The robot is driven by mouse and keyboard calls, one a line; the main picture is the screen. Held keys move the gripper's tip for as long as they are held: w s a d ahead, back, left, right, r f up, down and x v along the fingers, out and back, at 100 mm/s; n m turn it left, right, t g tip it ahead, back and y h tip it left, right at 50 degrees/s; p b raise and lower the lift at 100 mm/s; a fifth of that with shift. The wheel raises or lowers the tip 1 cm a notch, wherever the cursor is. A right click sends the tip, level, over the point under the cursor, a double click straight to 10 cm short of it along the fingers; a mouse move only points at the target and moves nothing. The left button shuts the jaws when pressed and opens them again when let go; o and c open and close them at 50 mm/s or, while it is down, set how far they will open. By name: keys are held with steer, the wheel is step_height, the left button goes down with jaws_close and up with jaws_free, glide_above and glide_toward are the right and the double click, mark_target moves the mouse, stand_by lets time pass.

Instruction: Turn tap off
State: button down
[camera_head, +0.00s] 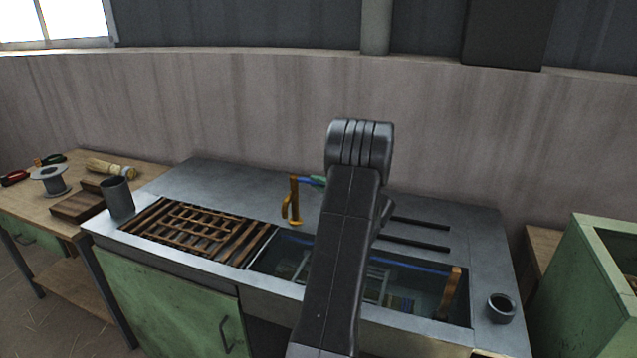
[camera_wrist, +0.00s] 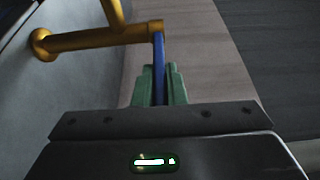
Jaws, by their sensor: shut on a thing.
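The brass tap (camera_head: 292,200) stands at the back edge of the sink (camera_head: 276,283), left of my arm. Its blue lever (camera_head: 304,180) extends from the top of the tap. My gripper (camera_head: 317,181) is at the lever, its green fingers partly hidden by my arm. In the wrist view, the tap (camera_wrist: 100,38) crosses the upper left and the blue lever (camera_wrist: 158,46) runs down between the green fingers of my gripper (camera_wrist: 160,72). The fingers are shut on the lever. No stream under the spout can be made out.
The sink holds water and submerged items, with a brown-handled thing (camera_head: 447,293) at its right. A slatted brown rack (camera_head: 200,228) and grey cup (camera_head: 118,198) are left. A small dark cup (camera_head: 501,307) and green crate (camera_head: 580,285) are right. A wooden bench (camera_head: 85,165) stands far left.

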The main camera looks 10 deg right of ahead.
steer(key=shift+f, duration=0.1)
steer(key=c, duration=1.5)
jaws_free()
steer(key=v, duration=1.3)
steer(key=shift+s+d+b, duration=0.3)
steer(key=shift+b, duration=0.05)
steer(key=x, duration=1.4)
steer(key=shift+p, duration=0.4)
steer(key=shift+s+d, duration=0.1)
steer(key=shift+d, duration=0.05)
